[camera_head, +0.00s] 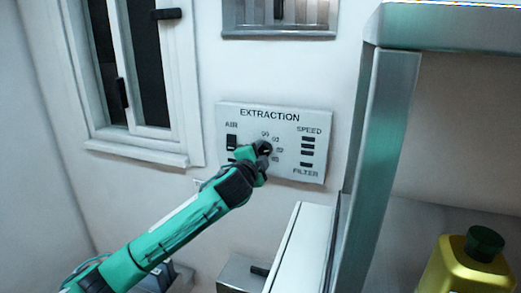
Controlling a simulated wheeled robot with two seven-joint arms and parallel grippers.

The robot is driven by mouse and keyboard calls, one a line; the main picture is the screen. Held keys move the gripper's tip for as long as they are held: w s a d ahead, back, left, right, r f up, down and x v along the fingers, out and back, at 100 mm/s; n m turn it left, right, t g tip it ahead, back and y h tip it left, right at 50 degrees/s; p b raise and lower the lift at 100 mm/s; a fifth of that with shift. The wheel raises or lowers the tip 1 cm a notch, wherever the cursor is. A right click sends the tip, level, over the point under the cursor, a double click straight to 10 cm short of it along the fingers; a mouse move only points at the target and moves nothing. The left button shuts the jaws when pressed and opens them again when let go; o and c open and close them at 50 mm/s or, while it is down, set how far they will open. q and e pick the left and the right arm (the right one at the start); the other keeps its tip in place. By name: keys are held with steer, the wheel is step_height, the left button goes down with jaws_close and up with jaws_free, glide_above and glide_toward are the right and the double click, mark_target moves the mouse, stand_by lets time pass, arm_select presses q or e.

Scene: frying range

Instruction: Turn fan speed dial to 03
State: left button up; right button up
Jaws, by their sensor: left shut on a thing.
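The extraction panel (308,120) is a light plate on the wall, lettered EXTRACTION, AIR, SPEED and FILTER. Its dark round dial (265,146) sits near the middle, with small numbers above it and to its right. My left gripper (263,158) reaches up from the lower left and is shut on the dial. The gripper covers the dial's lower part and some of the panel's lower left. The dial's pointer is too small and hidden to read. My right gripper is not in view.
A window (187,100) is at the left, and a metal vent (300,30) is above the panel. A steel post (378,140) of a frame stands to the right. A yellow container with a dark green cap (485,243) stands at the lower right.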

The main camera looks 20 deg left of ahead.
arm_select(q)
steer(key=m+p, duration=0.2)
steer(key=m, duration=0.2)
steer(key=shift+r+m, duration=0.15)
steer(key=shift+m, duration=0.15)
steer(key=m+p, duration=0.2)
steer(key=m, duration=0.1)
steer(key=shift+m, duration=0.3)
steer(key=shift+m+p, duration=0.5)
steer(key=shift+m, duration=0.7)
steer(key=shift+f+m, duration=0.25)
steer(key=shift+m, duration=0.85)
steer(key=o, duration=1)
steer(key=shift+s, duration=0.1)
